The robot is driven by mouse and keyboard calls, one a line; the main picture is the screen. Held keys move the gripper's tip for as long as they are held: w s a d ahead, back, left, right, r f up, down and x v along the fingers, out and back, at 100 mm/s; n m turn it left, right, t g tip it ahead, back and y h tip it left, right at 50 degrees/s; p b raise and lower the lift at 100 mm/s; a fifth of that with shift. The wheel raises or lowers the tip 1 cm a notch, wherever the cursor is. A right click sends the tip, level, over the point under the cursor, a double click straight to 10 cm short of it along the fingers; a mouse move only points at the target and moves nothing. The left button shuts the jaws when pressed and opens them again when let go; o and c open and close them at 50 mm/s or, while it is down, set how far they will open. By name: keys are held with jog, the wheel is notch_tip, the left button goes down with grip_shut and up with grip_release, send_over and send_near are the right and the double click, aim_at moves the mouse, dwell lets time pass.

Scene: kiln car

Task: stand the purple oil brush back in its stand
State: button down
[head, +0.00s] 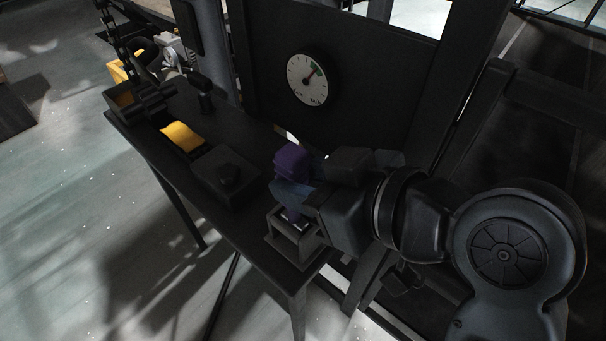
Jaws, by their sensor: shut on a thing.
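The purple oil brush (289,161) is held upright in my gripper (293,192) near the front right end of the dark table. My gripper is shut on it, with purple showing above and below the fingers. A small dark box-like stand (283,244) with a pale inside sits on the table right below the gripper. The brush's lower end is at or just over the stand's opening; I cannot tell how deep it is. My arm comes in from the right and hides part of the brush and stand.
A dark panel with a round gauge (307,79) stands behind.

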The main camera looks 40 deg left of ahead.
jog(key=shift+f+b, duration=0.4)
jog(key=shift+f, duration=0.2)
jog(key=c, duration=0.6)
grip_release()
jog(key=shift+c, duration=0.2)
jog(key=shift+d+r, duration=0.1)
jog(key=p+v, duration=0.3)
jog(key=v, duration=0.4)
jog(key=shift+d+r, duration=0.15)
jog(key=shift+d, duration=0.2)
dwell(1.0)
jog(key=shift+d, duration=0.1)
